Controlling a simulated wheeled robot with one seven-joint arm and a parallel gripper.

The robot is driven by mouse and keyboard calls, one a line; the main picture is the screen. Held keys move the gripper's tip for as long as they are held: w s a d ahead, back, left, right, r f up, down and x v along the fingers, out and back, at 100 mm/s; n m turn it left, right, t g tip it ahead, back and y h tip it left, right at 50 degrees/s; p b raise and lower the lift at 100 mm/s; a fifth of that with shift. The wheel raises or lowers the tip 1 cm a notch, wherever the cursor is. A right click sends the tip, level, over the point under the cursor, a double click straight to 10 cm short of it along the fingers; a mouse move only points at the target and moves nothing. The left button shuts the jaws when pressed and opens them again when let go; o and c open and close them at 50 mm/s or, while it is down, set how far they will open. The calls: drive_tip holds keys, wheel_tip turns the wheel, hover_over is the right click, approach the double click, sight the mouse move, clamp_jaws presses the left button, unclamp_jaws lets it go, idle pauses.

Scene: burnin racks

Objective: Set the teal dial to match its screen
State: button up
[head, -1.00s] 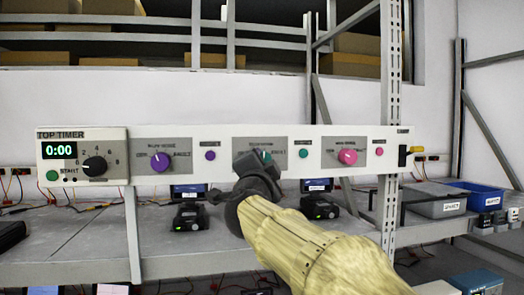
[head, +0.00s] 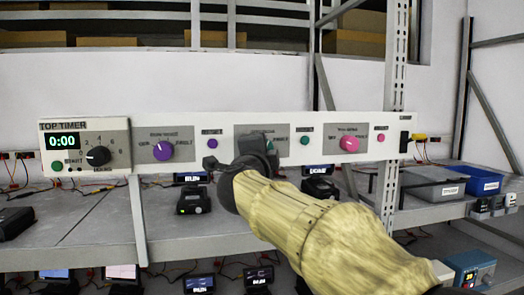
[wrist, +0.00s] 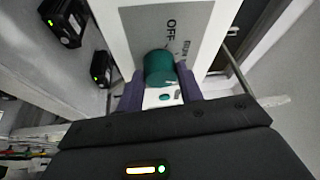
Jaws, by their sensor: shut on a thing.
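Below the panel, a small screen (head: 192,178) appears to read "RUN" and another screen (head: 318,170) stands to the right of my arm. I cannot tell which belongs to the teal dial.
The white panel (head: 220,175) also carries a black timer dial (head: 98,156), a purple dial (head: 163,151), a pink dial (head: 348,144) and small coloured buttons. Black devices stand on the shelf below. Grey (head: 432,190) and blue (head: 480,182) bins sit at the right.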

drive_tip(key=o, duration=1)
drive_tip(key=shift+d, duration=0.1)
drive_tip(key=s+b, duration=0.2)
drive_tip(key=s, duration=0.3)
drive_tip(key=s+a+f+b, duration=0.1)
drive_tip(key=s+b, duration=0.2)
drive_tip(key=s, duration=0.3)
drive_tip(key=s+a+f+b, duration=0.1)
drive_tip(key=s+b, duration=0.1)
drive_tip(key=s, duration=0.4)
